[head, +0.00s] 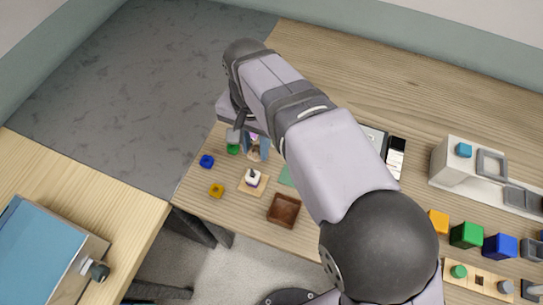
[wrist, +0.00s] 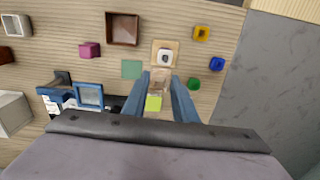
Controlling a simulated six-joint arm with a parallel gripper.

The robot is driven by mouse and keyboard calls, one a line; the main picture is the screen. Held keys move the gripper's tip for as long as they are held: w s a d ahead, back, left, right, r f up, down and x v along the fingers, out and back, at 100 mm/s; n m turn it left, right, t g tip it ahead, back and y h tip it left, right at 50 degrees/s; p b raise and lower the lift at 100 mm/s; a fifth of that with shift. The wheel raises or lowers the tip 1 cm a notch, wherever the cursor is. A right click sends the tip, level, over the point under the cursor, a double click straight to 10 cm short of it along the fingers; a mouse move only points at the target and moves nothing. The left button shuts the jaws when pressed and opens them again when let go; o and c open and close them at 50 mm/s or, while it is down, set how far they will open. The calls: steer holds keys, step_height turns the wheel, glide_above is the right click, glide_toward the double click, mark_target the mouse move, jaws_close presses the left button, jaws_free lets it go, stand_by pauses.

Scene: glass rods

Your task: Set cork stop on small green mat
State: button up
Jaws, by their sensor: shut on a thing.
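The cork stop (wrist: 160,78) looks like a pale tan piece between my blue fingertips in the wrist view. My gripper (wrist: 160,88) is shut on it. A yellow-green piece (wrist: 153,103) shows between the fingers, closer to the palm; I cannot tell whether it is joined to the cork. In the head view my gripper (head: 257,150) is at the table's left part, partly hidden by my arm. The small green mat (wrist: 131,69) lies bare, left of the fingertips in the wrist view. In the head view its visible part (head: 286,176) lies beside my arm.
A white piece with a dark top (wrist: 165,57) sits on a tan square, close to the fingertips. A brown open box (wrist: 122,29) and a magenta block (wrist: 89,50) are nearby. Yellow (wrist: 201,33), blue (wrist: 217,63) and green (wrist: 193,84) pieces lie near the table edge.

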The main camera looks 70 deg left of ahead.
steer(key=w+d+f+m+b, duration=0.1)
steer(key=w+d+f+m, duration=0.3)
steer(key=w, duration=0.5)
steer(key=shift+a+f+p, duration=0.3)
steer(key=shift+f+p, duration=0.2)
steer(key=shift+f, duration=1.35)
steer(key=shift+a+f+p, duration=0.35)
steer(key=shift+f+p, duration=0.2)
steer(key=shift+f, duration=1.35)
steer(key=shift+a+f+p, duration=0.3)
steer(key=shift+f+p, duration=0.2)
steer(key=shift+f, duration=1.35)
steer(key=shift+f, duration=0.2)
steer(key=o, duration=1)
